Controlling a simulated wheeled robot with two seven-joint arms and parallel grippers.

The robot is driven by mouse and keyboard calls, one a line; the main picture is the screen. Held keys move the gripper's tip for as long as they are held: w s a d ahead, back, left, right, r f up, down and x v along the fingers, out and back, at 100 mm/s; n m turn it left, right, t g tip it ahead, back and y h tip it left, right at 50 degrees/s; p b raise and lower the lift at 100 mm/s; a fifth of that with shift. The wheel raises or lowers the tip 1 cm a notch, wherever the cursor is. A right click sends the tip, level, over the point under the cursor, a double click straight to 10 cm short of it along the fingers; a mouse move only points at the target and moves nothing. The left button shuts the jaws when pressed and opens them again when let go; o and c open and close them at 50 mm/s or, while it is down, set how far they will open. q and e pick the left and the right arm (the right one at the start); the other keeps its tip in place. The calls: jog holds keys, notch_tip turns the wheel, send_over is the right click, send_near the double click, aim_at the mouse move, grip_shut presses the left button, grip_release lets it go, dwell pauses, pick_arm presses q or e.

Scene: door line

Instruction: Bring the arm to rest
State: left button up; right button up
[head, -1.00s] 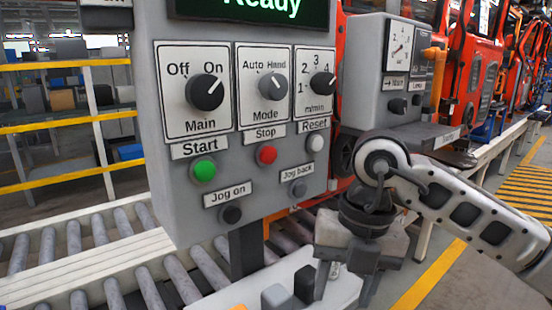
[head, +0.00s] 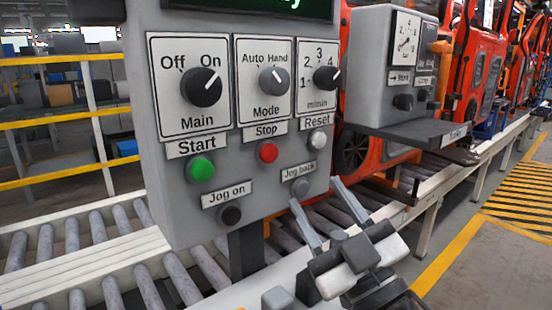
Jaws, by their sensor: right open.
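My right gripper (head: 322,207) is in the lower middle of the head view, with its two fingers spread and nothing between them. Its fingers point up toward the grey control panel (head: 178,222), just below the Jog back button (head: 300,187). I cannot tell whether a fingertip touches the panel. My left gripper is not in view.
The panel carries a Main knob (head: 201,87) pointing toward On, a green Start button (head: 200,170) and a red Stop button (head: 267,152). A grey gauge box (head: 372,70) stands to the right. A roller conveyor (head: 115,225) runs behind. Open floor (head: 480,260) lies at right.

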jog(key=s+d+f+m+g+h, duration=0.2)
jog(key=d+f+m+g+h, duration=0.3)
jog(key=f, duration=0.6)
jog(key=s+d+f+m+g+h, duration=0.2)
jog(key=d+f+m+g+h, duration=0.15)
jog(key=d+f+h, duration=0.55)
jog(key=s+f+g+y, duration=0.2)
jog(key=s+f+g, duration=0.7)
jog(key=s+f, duration=0.65)
jog(key=w+a+f+t+y, duration=0.3)
jog(key=w+a+f+t, duration=0.1)
jog(key=t, duration=0.3)
jog(key=shift+w+a+f, duration=0.3)
jog(key=shift+a+f, duration=0.3)
jog(key=shift+a, duration=0.25)
jog(key=shift+c, duration=0.3)
